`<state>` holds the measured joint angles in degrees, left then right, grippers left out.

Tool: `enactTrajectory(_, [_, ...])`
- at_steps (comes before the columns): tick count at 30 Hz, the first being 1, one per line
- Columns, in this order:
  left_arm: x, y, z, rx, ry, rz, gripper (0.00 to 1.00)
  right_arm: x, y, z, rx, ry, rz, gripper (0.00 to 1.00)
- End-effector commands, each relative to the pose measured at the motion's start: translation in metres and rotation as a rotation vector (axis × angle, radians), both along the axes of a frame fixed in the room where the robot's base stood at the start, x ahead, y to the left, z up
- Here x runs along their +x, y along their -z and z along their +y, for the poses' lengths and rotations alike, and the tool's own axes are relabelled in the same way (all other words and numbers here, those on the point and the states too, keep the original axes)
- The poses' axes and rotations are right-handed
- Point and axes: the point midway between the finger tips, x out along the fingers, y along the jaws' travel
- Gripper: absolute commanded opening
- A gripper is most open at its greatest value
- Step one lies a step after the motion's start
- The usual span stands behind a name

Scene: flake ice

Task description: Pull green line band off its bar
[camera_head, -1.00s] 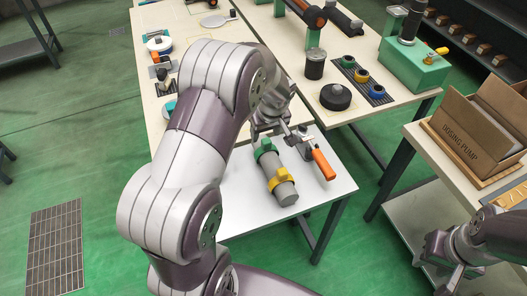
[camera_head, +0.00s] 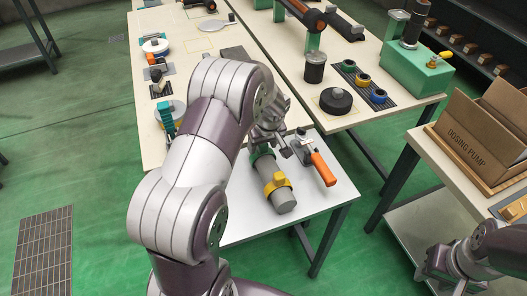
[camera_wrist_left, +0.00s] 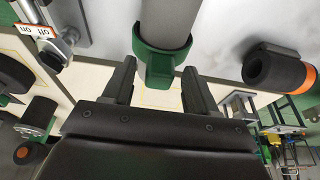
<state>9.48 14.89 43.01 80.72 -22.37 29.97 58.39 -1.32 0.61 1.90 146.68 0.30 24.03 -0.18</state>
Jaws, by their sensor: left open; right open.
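A grey bar (camera_head: 284,201) lies on the white table with a green band (camera_head: 262,155) around its far end and a yellow band (camera_head: 276,182) near its near end. My left gripper (camera_head: 270,145) is at the green band. In the left wrist view the left gripper (camera_wrist_left: 158,82) is open, its fingers on either side of the green band's lower part (camera_wrist_left: 160,68); I cannot tell whether they touch it. The grey bar (camera_wrist_left: 168,15) runs up out of that view. My right gripper (camera_head: 438,268) is open and empty at the lower right, away from the bar.
A toggle clamp with an orange handle (camera_head: 323,168) stands just right of the bar. A cardboard box (camera_head: 480,140) sits on the right table. Several green, yellow and blue rings (camera_head: 362,79) lie on a rack behind. The white table's (camera_head: 325,198) front right is clear.

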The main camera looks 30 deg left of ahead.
Motion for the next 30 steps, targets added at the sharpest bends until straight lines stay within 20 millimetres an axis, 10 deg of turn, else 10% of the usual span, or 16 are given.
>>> enactTrajectory(24, [0.0003, -0.0002, -0.0003, 0.000, 0.001, 0.000, 0.57, 0.0000, 0.0055, 0.0000, 0.000, 0.000, 0.000, 0.43])
enactTrajectory(30, [0.0002, -0.0001, -0.0004, 0.000, 0.000, 0.000, 0.00, 0.0000, 0.0055, 0.0000, 0.000, 0.000, 0.000, 0.43])
